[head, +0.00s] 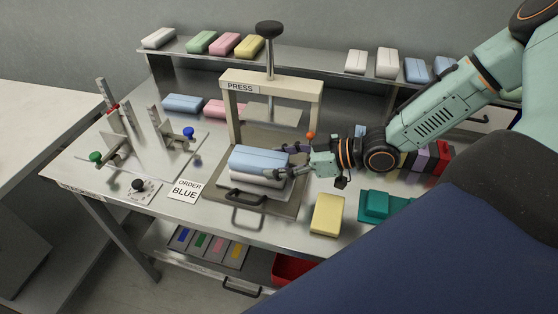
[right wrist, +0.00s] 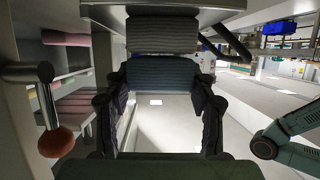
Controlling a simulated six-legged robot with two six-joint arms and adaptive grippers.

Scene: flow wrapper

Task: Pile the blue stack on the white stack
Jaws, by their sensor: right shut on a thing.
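The blue stack (head: 258,157) lies on top of the white stack (head: 256,178) on the press's tray, roughly lined up with it. In the head view I see no clear gap between them. My right gripper (head: 282,160) reaches in from the right and is shut on the blue stack at its right end. In the right wrist view the blue stack (right wrist: 160,73) sits between the two fingers (right wrist: 160,105), and the white stack (right wrist: 160,35) shows just beyond it, both in shade. My left gripper is not in view.
The press (head: 320,92) frame and plate stand right behind the stacks. An "ORDER BLUE" card (head: 185,190) lies to the left. A yellow block (head: 327,214) and a teal tray (head: 377,207) are at the front right. More coloured stacks lie on the back shelf (head: 300,58).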

